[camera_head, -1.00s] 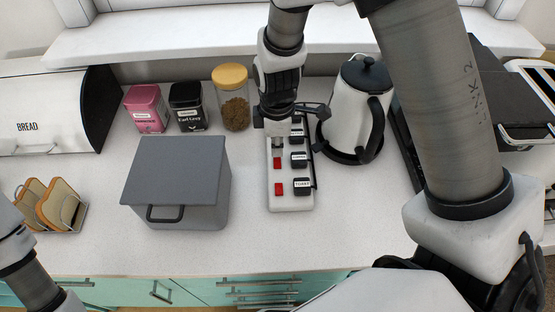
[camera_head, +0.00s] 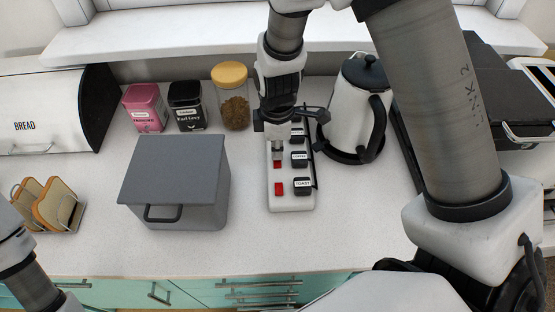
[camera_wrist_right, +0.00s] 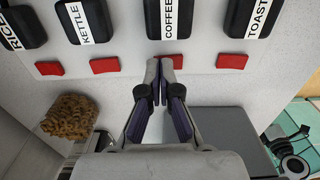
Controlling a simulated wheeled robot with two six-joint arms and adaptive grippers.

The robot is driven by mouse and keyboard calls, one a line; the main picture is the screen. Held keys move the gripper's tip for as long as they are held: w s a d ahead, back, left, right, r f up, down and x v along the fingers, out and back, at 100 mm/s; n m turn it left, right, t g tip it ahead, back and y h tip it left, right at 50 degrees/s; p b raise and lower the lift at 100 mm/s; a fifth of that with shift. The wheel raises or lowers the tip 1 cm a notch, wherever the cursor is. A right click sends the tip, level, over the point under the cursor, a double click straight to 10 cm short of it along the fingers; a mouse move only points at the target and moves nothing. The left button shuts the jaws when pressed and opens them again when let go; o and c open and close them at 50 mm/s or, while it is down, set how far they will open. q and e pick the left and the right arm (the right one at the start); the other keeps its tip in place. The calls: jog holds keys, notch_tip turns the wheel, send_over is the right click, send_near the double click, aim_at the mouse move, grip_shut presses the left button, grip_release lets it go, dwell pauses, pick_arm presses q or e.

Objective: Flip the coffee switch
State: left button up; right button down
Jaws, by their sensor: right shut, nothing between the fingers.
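The white power strip (camera_head: 291,206) lies on the counter with black plugs and red switches along it. The plug labelled COFFEE (camera_head: 299,159) has a red coffee switch (camera_head: 278,164) beside it, partly covered by my right gripper (camera_head: 278,154). In the right wrist view the COFFEE plug (camera_wrist_right: 174,18) is above the coffee switch (camera_wrist_right: 178,61). My right gripper (camera_wrist_right: 164,64) is shut and empty, its fingertips overlapping the switch's left part. I cannot tell if they touch it. My left arm shows at lower left; its gripper is out of view.
The TOAST switch (camera_head: 279,188) and KETTLE switch (camera_wrist_right: 104,65) flank the coffee switch. A white kettle (camera_head: 354,110) stands just right of the strip, a grey lidded box (camera_head: 178,185) to the left. A glass jar (camera_head: 234,105) and tins are behind. Counter in front is clear.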

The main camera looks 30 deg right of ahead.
jog(key=shift+f, duration=0.25)
notch_tip(320, 180, up, 7)
jog(key=p, duration=0.6)
jog(key=shift+r, duration=0.1)
dwell(0.3)
